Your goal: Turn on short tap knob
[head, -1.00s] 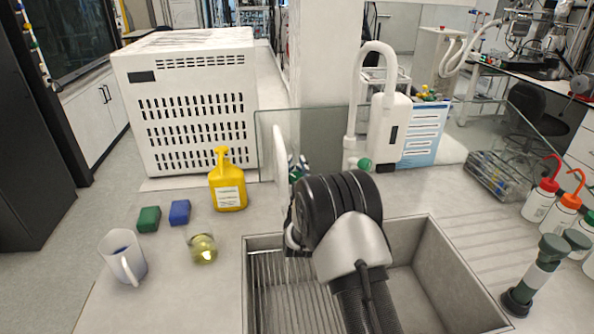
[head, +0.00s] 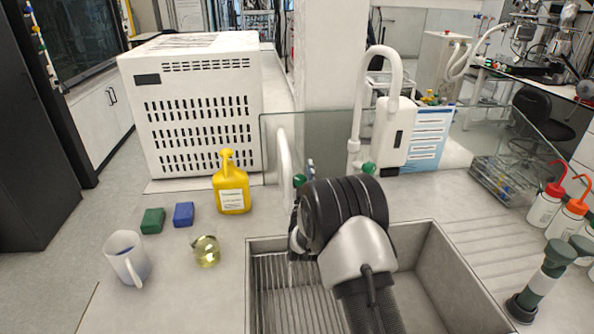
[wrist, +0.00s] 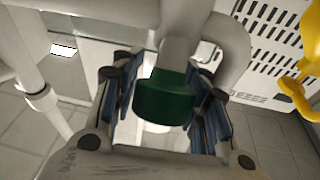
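The short white tap (head: 285,155) stands at the back edge of the sink, with its green knob (head: 299,181) partly hidden behind my wrist in the head view. In the wrist view the dark green knob (wrist: 166,100) is in the middle, below the pale tap body (wrist: 184,35). My gripper (wrist: 163,82) is open, with its blue-padded fingers on either side of the knob. I cannot tell whether a pad touches it. In the head view my fingers are mostly hidden by my wrist. A taller tap (head: 355,135) with another green knob (head: 368,168) stands to the right.
The sink (head: 425,255) lies under my arm. A glass screen (head: 330,135) stands behind the taps. A yellow bottle (head: 231,190), a flask (head: 206,252), a mug (head: 126,260) and green and blue blocks (head: 183,214) are left; wash bottles (head: 545,207) are right.

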